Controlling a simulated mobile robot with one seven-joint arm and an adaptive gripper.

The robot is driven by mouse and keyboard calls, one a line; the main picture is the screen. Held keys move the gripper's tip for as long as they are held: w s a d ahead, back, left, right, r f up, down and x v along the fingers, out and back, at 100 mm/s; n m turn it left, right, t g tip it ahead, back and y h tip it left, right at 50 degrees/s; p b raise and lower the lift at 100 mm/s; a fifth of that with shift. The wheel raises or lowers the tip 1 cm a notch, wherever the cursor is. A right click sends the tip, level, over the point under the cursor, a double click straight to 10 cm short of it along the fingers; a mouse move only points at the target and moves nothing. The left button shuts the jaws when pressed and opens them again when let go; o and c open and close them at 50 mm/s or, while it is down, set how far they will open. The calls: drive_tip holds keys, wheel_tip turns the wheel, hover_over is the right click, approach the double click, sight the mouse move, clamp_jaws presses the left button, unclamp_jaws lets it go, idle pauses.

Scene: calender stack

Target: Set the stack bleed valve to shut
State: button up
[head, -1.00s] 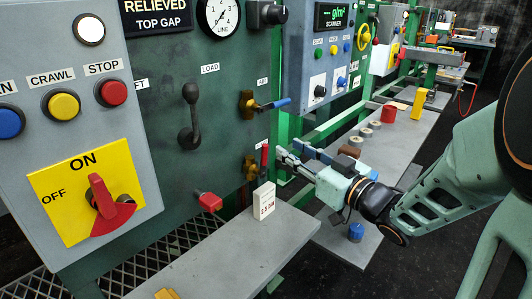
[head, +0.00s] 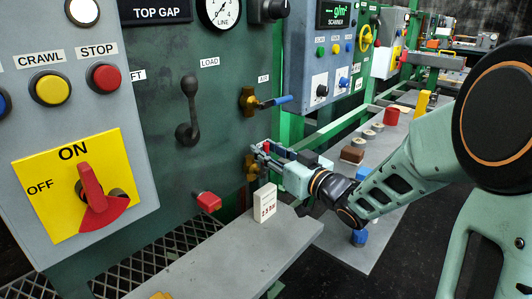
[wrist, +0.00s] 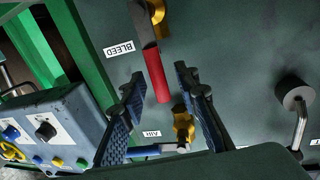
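The bleed valve has a brass body (head: 251,168) on the green panel. In the wrist view its body (wrist: 157,10) is at the top edge, beside an upside-down BLEED label (wrist: 119,49). Its red-sleeved handle (wrist: 158,80) reaches from the body toward the air valve, so it stands upright on the panel. My gripper (wrist: 158,76) is open, with one blue-padded finger on each side of the handle's red end. I cannot tell whether either finger touches it. In the head view my gripper (head: 262,153) is at the valve and hides most of the handle.
The air valve (head: 250,101), with a blue handle, is just above; it also shows between the fingers in the wrist view (wrist: 183,125). A white block (head: 265,203) stands on the grey shelf (head: 225,262) below. A red knob (head: 208,201) sticks out at left.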

drive_tip(key=shift+w+a, duration=0.1)
clamp_jaws()
drive_tip(key=shift+r+p, duration=0.1)
drive_tip(key=shift+p, duration=0.25)
